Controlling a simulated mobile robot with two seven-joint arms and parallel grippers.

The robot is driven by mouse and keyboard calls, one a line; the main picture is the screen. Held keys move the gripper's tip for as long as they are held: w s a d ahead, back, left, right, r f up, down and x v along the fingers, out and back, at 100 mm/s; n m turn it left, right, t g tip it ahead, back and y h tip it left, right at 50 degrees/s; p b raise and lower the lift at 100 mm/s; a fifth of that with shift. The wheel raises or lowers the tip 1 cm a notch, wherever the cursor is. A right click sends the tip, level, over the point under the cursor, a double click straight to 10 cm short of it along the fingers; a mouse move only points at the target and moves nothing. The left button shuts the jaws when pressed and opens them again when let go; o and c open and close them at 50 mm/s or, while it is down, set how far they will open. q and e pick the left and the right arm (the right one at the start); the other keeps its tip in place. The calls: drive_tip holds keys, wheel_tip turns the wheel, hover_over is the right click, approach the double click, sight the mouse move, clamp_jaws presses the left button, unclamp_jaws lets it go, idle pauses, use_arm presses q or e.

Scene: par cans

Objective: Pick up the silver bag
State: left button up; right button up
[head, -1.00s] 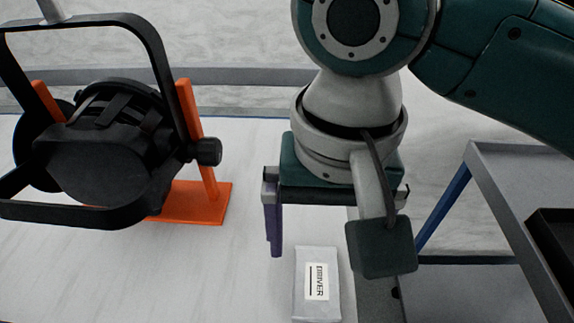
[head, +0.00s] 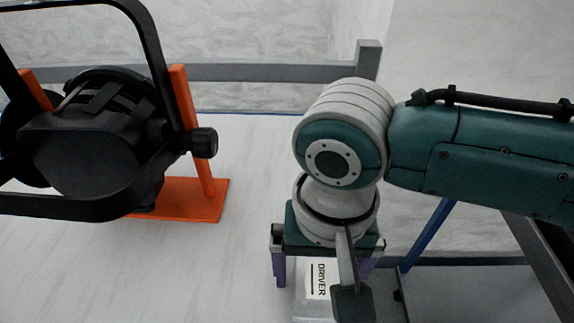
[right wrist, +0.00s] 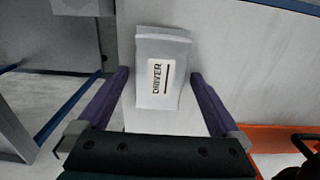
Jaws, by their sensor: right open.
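The silver bag (head: 312,308) is a pale grey packet with a white label reading DRIVER. It lies on the white table near its right edge. My right gripper (head: 323,281) is open over it, with a purple finger towards each side. In the right wrist view, the whole label of the silver bag (right wrist: 174,49) shows, and the open fingers of my right gripper (right wrist: 159,72) flank the bag's near part with gaps. I cannot tell how far above the table the fingertips are. In the head view my arm hides part of the bag. My left gripper is not in view.
A black par can (head: 95,150) with a black yoke stands at the left on an orange stand (head: 190,200). The white table (head: 240,140) is clear between it and the bag. A grey trolley with blue legs (head: 430,235) stands at the right.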

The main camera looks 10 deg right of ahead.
drive_tip(key=c, duration=1.3)
drive_tip(key=shift+r, duration=0.1)
